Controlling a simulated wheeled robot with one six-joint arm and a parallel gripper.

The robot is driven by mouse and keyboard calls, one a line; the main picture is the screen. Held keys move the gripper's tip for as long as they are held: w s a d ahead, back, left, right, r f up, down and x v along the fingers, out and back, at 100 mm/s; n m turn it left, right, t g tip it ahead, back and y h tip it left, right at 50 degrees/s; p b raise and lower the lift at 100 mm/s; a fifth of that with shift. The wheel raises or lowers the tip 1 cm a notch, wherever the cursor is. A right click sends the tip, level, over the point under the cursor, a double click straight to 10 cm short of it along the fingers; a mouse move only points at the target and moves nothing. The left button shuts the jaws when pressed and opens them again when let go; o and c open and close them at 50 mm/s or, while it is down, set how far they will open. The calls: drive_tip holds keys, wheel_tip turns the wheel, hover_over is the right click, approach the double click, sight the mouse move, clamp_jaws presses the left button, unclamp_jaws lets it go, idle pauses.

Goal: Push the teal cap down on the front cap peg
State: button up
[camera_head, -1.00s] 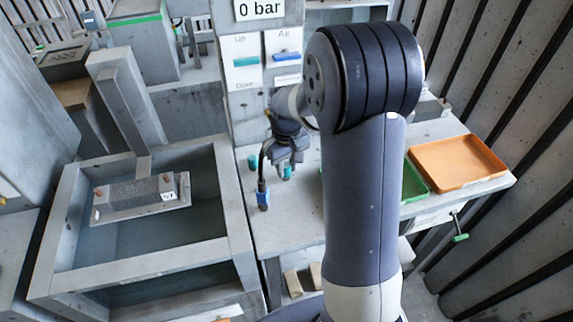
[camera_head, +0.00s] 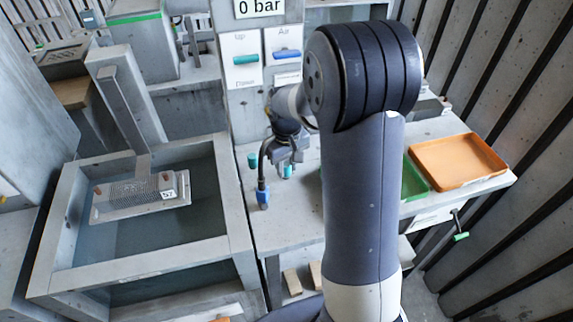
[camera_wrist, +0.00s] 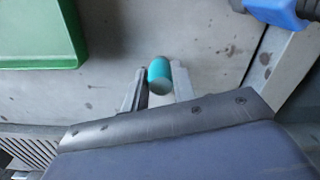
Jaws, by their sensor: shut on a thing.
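A teal cap (camera_wrist: 158,72) sits between the two fingertips of my gripper (camera_wrist: 159,88) in the wrist view, and the fingers are shut on it. In the head view my gripper (camera_head: 288,158) points down over the grey bench, with the teal cap (camera_head: 287,171) at its tips. A second teal piece (camera_head: 252,160) stands on the bench to the left of my gripper. The front cap peg cannot be made out; whether the held cap touches it cannot be told.
A blue fitting (camera_head: 263,197) on a dark hose is close in front of my gripper. A green tray (camera_head: 414,183) and an orange tray (camera_head: 458,161) lie to the right. A tank (camera_head: 215,245) holding a perforated plate and part is to the left.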

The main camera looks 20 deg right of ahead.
idle(0.3)
drive_tip(key=o, duration=1)
drive_tip(key=shift+o, duration=0.2)
wheel_tip(320, 180, up, 11)
drive_tip(key=shift+f, duration=0.15)
drive_tip(key=shift+f+p, duration=0.35)
drive_tip(key=shift+f, duration=4.55)
drive_tip(key=shift+f, duration=0.1)
